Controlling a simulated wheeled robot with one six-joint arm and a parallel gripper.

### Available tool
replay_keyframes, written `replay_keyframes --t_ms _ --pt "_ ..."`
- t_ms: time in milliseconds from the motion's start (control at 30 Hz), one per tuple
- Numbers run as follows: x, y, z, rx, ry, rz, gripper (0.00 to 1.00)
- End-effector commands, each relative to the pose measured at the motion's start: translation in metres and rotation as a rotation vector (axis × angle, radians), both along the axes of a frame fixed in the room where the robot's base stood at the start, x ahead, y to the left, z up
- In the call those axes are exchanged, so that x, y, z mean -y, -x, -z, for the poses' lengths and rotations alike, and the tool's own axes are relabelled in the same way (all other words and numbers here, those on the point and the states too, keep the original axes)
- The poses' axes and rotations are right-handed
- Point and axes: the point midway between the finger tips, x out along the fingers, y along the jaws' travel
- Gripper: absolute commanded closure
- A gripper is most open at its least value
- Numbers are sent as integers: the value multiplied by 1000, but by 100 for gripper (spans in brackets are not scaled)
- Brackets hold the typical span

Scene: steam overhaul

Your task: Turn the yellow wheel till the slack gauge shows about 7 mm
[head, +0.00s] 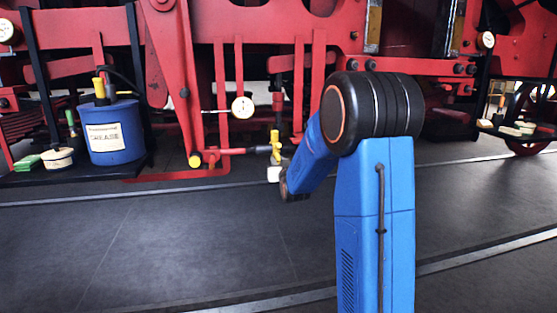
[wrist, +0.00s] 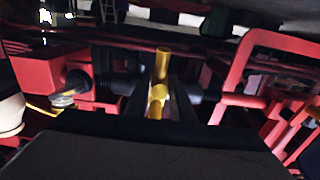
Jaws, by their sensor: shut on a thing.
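The yellow wheel (head: 275,146) is on the red linkage low on the locomotive. In the wrist view the yellow wheel (wrist: 158,92) is at the centre, with a bar standing upright. My gripper (wrist: 160,98) is shut on it, with dark parts close on both sides; the exact contact is hard to see. In the head view my blue arm hides most of my gripper. A round white dial gauge (head: 243,107) with a thin rod to its left is on the linkage above and left of the wheel, probably the slack gauge. Its reading is too small to tell.
A blue grease bucket (head: 116,130), a small white tub (head: 58,158) and a green block (head: 27,162) are on a dark shelf at the left. Other dials (head: 486,40) are higher up. Red bars surround the wheel. The grey floor (head: 150,250) in front is clear.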

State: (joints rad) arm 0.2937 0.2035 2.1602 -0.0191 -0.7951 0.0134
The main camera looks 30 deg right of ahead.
Motion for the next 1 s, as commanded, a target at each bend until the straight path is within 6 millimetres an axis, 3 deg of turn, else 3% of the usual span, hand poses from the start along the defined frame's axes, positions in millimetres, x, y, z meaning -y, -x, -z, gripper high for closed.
replay_keyframes --t_ms 67,1000 --pt "0 -1 9 -11 -3 0 100" --pt "3 -10 19 -4 -1 0 100"
